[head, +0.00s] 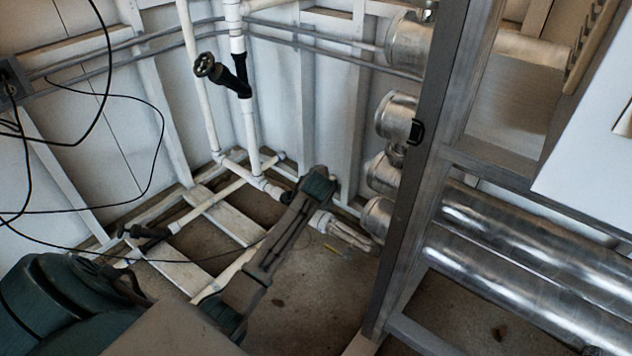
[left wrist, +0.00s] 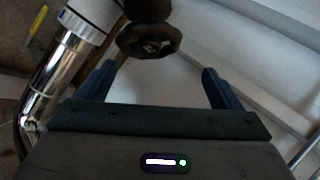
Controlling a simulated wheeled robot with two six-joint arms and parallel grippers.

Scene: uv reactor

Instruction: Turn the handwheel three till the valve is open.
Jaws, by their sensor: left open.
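A black handwheel (left wrist: 148,42) shows in the left wrist view, just ahead of my left gripper (left wrist: 159,69). The gripper is open, its two blue fingers apart on either side of the wheel's line, and the wheel looks clear of both. A dark valve stem hides part of the wheel's top. In the head view my left arm reaches over the low white pipes, and its end hides most of what lies there; a small dark part (head: 287,197) peeks out beside it. No number marks the wheel. My right gripper is not in view.
Another black handwheel (head: 204,65) sits on an upright white pipe at the back. A dark valve (head: 145,235) is low at left. A metal post (head: 415,170) and shiny ducts (head: 520,285) stand to the right. Black cables (head: 160,130) hang at left.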

